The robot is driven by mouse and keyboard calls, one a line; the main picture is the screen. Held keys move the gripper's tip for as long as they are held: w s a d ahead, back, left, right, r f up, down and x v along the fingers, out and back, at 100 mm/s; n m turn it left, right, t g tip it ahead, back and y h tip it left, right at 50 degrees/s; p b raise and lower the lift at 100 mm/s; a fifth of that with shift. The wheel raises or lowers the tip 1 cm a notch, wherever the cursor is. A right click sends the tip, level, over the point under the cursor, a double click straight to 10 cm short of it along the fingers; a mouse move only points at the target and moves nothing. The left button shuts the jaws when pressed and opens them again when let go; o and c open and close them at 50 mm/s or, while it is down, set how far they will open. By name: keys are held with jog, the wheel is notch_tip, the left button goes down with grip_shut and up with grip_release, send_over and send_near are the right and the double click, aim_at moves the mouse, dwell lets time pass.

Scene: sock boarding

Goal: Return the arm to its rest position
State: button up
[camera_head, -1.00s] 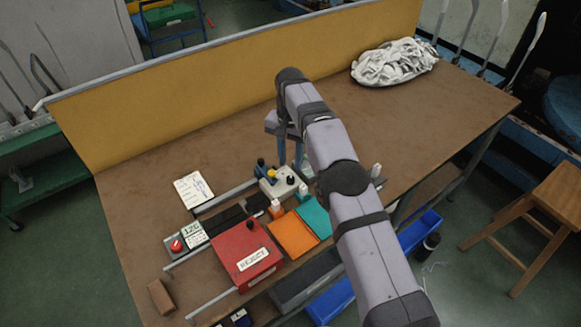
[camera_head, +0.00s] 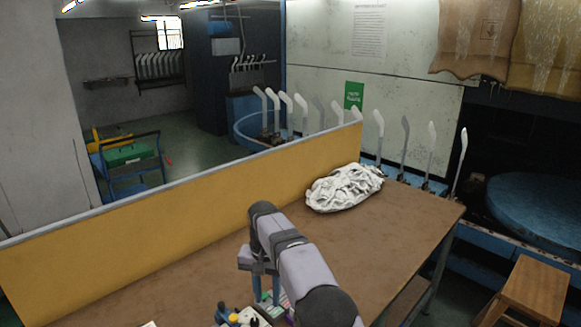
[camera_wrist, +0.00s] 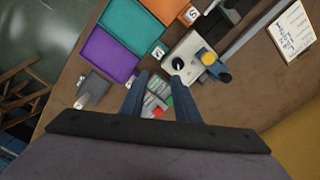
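My gripper (camera_wrist: 162,80) points down over the table in the wrist view. Its two blue fingers are apart with nothing held between them. A small item with grey, green and red parts (camera_wrist: 158,103) shows between and beneath the fingers, on the table or low over it. In the head view my gripper (camera_head: 266,290) hangs below the bent arm at the bottom of the picture. The arm reaches over the brown table (camera_head: 385,230).
A beige device with a black knob (camera_wrist: 180,64) and purple (camera_wrist: 107,56), teal (camera_wrist: 128,25) and orange trays lie near my gripper. A white sock pile (camera_head: 345,187) sits at the table's far right. A yellow partition (camera_head: 180,222) runs along the back. A stool (camera_head: 535,290) stands right.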

jog(key=s+d+r, duration=0.3)
jog(key=s+d, duration=0.2)
jog(key=d, duration=0.4)
jog(key=s+d+f, duration=0.1)
jog(key=s+d, duration=0.3)
jog(key=s, duration=0.4)
jog(key=s+d+f+n, duration=0.1)
jog(key=s+d, duration=0.3)
jog(key=s, duration=0.5)
jog(key=s+d+f+n, duration=0.1)
jog(key=s+d, duration=0.3)
jog(key=s, duration=0.5)
jog(key=shift+s+d+f, duration=0.2)
jog(key=shift+d+f, duration=0.15)
jog(key=shift+f, duration=0.5)
